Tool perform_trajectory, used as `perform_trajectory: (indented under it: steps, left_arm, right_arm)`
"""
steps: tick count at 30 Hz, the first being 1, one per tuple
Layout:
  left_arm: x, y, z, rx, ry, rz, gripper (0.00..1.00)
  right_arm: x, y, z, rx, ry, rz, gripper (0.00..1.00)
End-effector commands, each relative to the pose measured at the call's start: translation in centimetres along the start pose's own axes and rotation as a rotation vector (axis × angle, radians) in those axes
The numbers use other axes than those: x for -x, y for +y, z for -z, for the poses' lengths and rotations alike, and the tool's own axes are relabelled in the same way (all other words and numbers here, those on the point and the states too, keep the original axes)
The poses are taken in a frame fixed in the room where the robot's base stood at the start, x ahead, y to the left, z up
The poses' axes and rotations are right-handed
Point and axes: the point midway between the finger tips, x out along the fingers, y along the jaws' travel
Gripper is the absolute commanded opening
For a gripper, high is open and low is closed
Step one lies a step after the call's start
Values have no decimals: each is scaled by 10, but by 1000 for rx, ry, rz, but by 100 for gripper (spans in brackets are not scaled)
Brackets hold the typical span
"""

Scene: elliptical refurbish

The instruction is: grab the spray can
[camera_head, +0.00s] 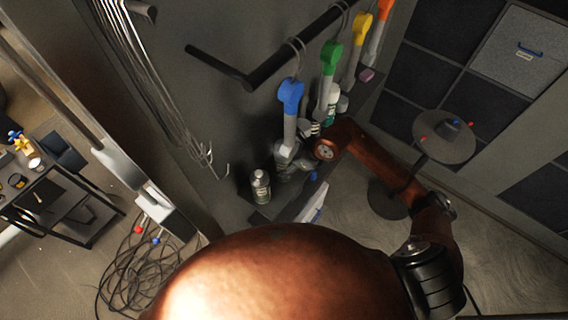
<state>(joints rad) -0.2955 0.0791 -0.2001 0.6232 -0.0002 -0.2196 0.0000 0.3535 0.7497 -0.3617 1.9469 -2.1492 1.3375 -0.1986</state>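A small grey can-like container with a pale label (260,186) stands upright on a dark shelf at centre left. It may be the spray can, but its label is too small to read. A white and teal container (333,103) stands farther back, partly hidden by hanging tools. My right arm reaches in from the lower right, and its grey gripper (291,165) is just right of the grey container, apart from it. The fingers blend into the dark shelf and the blue-topped tool, so their opening is unclear. My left gripper is out of view.
Blue (290,96), green (331,58), yellow and orange-topped tools hang from a dark rail (300,45) above the shelf. A round stand (444,137) is at right. Cables (135,262) lie on the floor at lower left, near a black cart (62,205).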

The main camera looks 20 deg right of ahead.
Motion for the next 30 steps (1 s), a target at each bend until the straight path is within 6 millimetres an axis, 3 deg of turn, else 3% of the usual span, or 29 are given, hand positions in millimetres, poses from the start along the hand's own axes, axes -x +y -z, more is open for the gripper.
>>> perform_trajectory:
  steps: [6, 17, 30]
  left_arm:
    - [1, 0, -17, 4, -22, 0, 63]
    - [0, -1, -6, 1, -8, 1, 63]
    - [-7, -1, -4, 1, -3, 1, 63]
  right_arm:
    - [0, 0, 0, 0, 0, 0, 44]
    - [0, 0, 0, 0, 0, 0, 20]
    - [8, -1, -6, 3, -3, 2, 19]
